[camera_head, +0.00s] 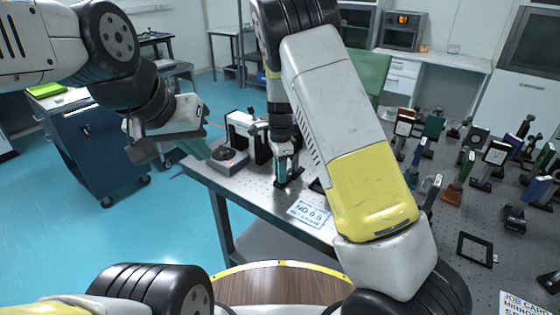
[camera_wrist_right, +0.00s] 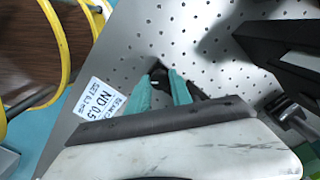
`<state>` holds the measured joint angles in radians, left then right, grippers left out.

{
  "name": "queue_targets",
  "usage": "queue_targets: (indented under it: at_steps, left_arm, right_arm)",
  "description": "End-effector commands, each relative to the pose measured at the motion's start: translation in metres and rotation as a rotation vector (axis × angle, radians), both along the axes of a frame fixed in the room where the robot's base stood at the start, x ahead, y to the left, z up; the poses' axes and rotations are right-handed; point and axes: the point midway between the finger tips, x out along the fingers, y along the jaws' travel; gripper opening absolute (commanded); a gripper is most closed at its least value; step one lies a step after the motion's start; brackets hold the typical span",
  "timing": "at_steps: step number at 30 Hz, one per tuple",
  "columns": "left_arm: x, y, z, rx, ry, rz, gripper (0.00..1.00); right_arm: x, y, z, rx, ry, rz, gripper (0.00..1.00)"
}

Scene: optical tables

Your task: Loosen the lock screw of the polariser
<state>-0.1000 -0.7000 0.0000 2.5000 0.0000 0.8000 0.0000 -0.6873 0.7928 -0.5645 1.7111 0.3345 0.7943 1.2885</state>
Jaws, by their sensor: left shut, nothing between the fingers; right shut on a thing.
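My right gripper (camera_head: 286,172) reaches down to the near left part of the optical table (camera_head: 262,200). In the right wrist view its teal fingers (camera_wrist_right: 160,84) are closed around a small dark part (camera_wrist_right: 158,74) at their tips. I cannot tell whether this is the polariser's lock screw; the fingers and arm hide most of what stands there. My left gripper (camera_head: 203,150) is shut and empty, in front of and left of a grey box with a black disc on top (camera_head: 228,155).
A card reading ND 0.5 (camera_head: 308,213) lies near the table's front edge. A white and black device (camera_head: 240,125) stands behind the grey box. Several mounted optics (camera_head: 495,152) crowd the right side. A black square frame (camera_head: 476,249) lies flat there. A blue cart (camera_head: 85,140) stands left.

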Motion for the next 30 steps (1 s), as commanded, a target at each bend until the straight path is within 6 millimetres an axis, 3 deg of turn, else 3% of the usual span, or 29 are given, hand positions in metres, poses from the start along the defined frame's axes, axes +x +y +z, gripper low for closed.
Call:
queue_targets:
  at_steps: [12, 26, 27, 30]
  left_arm:
    - [0.0, 0.0, 0.0, 0.0, 0.0, 0.0, 0.0]
    - [0.0, 0.0, 0.0, 0.0, 0.0, 0.0, 0.0]
    - [0.0, 0.0, 0.0, 0.0, 0.0, 0.0, 0.0]
    - [0.0, 0.0, 0.0, 0.0, 0.0, 0.0, 0.0]
  right_arm:
    - [0.0007, 0.0011, 0.0008, 0.001, -0.002, -0.151, 0.0]
    - [0.0009, 0.0011, 0.0008, 0.002, -0.003, -0.163, 0.0]
    - [0.0009, 0.0011, 0.0009, 0.002, -0.003, -0.163, 0.28]
    - [0.0008, 0.001, 0.0008, 0.002, -0.003, -0.163, 0.47]
